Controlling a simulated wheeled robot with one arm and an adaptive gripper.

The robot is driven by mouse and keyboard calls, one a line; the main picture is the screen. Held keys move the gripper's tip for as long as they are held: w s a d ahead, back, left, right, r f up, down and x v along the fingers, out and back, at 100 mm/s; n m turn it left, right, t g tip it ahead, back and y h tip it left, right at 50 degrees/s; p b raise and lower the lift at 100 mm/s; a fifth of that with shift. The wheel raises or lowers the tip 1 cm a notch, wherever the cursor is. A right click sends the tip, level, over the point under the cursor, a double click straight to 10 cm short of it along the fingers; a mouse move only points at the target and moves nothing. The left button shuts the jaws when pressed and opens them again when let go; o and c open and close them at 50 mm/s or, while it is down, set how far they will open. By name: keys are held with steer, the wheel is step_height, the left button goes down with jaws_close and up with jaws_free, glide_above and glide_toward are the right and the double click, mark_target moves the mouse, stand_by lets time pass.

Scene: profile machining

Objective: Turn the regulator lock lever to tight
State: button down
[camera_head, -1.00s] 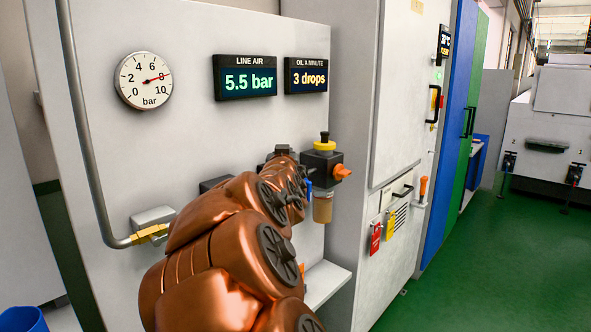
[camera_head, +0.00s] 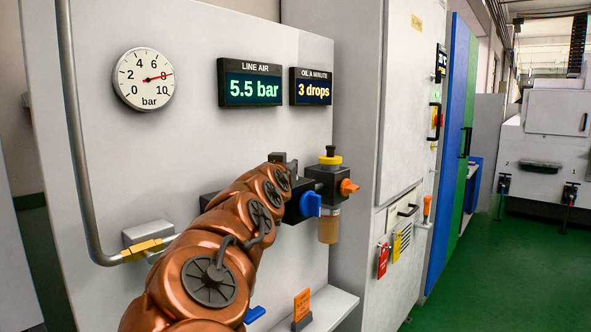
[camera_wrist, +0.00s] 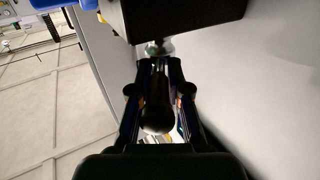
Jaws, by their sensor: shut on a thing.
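In the wrist view, my gripper (camera_wrist: 159,88) has its fingers closed on both sides of a dark lever with a rounded end (camera_wrist: 156,117). A short metallic stem (camera_wrist: 158,48) joins it to a black body (camera_wrist: 185,14) above. This appears to be the regulator lock lever; its tight and loose marks do not show. In the head view, my copper arm hides the gripper and most of the regulator. A blue knob (camera_head: 311,204) on a black block shows just right of the arm.
Right of it is a lubricator with a yellow collar (camera_head: 330,160), orange knob (camera_head: 349,187) and amber bowl (camera_head: 328,230). A gauge (camera_head: 144,79), 5.5 bar display (camera_head: 250,83) and 3 drops display (camera_head: 311,87) are on the panel. A pipe (camera_head: 80,150) runs down at left.

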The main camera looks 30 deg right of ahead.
steer(key=shift+a+r, duration=0.1)
steer(key=shift+r, duration=0.05)
steer(key=c, duration=1.1)
jaws_free()
steer(key=shift+v, duration=5.95)
steer(key=shift+c, duration=0.4)
